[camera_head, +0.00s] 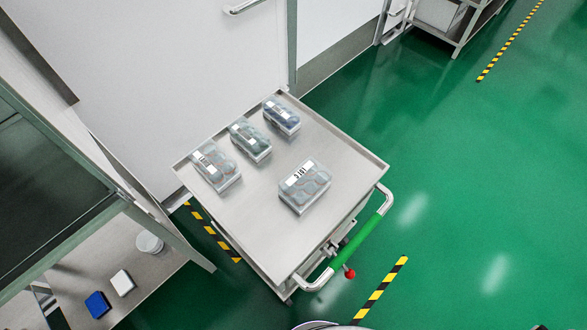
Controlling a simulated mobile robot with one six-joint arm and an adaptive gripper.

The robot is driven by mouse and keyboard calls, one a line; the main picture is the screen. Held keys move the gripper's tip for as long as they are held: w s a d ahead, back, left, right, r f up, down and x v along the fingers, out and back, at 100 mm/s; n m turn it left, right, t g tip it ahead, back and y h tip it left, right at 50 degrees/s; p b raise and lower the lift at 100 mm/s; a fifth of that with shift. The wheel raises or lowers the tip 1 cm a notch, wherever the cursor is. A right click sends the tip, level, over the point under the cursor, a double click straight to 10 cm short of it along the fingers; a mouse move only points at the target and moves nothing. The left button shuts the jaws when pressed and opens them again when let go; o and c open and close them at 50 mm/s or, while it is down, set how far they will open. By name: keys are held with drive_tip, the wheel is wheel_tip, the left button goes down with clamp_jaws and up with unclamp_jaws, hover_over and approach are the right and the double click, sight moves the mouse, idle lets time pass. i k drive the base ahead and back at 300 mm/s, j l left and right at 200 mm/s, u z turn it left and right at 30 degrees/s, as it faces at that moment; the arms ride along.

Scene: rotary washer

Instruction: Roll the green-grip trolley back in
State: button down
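The trolley (240,220) stands on the green floor in the middle of the head view. It has a flat steel top with a raised rim. Its push handle, with a green grip (357,238), is on the lower right side, facing away from the white wall. A red knob (350,273) sits just below the grip. Several clear-lidded boxes lie on the top: a blue one (282,115), a green-tinted one (250,139), a grey one (215,166) and a labelled one (305,187) nearer the handle. My gripper is not in view.
Yellow-black floor strips lie beside the trolley (382,290) and partly under it (212,233). A white wall or door panel (190,80) stands behind it. A steel bench (130,255) is at lower left, a rack (455,25) at top right. Green floor on the right is clear.

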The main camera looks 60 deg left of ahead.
sight(284, 247)
drive_tip(key=u, duration=2.35)
drive_tip(key=k+l, duration=0.15)
drive_tip(key=l, duration=0.15)
drive_tip(key=k+l+z, duration=0.15)
drive_tip(key=l, duration=0.2)
